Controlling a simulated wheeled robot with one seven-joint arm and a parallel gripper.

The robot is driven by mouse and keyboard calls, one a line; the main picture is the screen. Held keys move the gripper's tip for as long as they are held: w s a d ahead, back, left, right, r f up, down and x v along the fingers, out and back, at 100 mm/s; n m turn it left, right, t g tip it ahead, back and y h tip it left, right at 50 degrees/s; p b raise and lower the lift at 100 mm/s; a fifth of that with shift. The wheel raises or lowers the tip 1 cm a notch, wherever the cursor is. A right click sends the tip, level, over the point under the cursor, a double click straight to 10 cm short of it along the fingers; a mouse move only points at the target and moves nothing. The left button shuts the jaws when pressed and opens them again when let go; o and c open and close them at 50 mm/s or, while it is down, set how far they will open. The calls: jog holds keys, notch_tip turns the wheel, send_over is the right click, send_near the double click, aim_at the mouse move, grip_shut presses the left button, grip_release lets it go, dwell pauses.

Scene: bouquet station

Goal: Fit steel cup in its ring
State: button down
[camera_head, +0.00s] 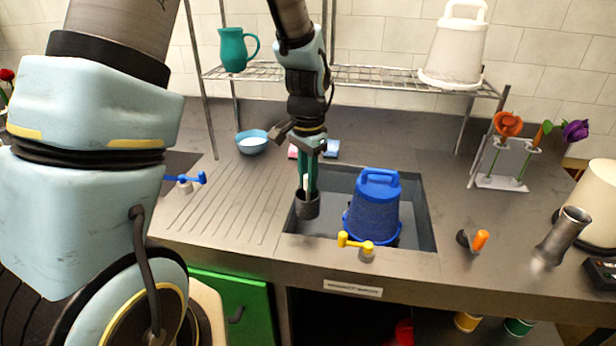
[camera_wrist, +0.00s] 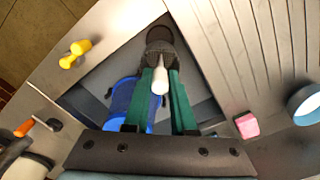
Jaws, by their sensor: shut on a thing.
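A shiny steel cup (camera_head: 563,236) leans on the counter at the right in the head view. I cannot pick out its ring with certainty. My gripper (camera_head: 309,188) points down over the left part of the sink, with its green fingers shut on a dark cup-shaped thing (camera_head: 307,206) with a white rod standing up from it. In the wrist view, my gripper (camera_wrist: 160,72) has the white rod between its fingers. The dark thing (camera_wrist: 160,40) is at the fingertips, partly hidden by them. The steel cup is far to the right of my gripper.
A blue bucket-shaped thing (camera_head: 372,213) stands in the sink (camera_head: 428,235), right of my gripper. A yellow lever (camera_head: 354,243) and an orange lever (camera_head: 480,240) are near the front edge. A flower rack (camera_head: 503,168) stands at the right.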

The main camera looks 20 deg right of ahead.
aim_at(307, 215)
jog(key=shift+f+b, duration=3.5)
jog(key=shift+f, duration=1.15)
jog(key=shift+f+b, duration=0.5)
jog(key=shift+f, duration=0.4)
jog(key=shift+f+b, duration=0.3)
jog(key=shift+f, duration=0.4)
jog(key=shift+f, duration=0.15)
jog(key=shift+f+b, duration=0.3)
jog(key=shift+f, duration=0.05)
jog(key=shift+f, duration=0.1)
jog(key=c, duration=0.7)
grip_release()
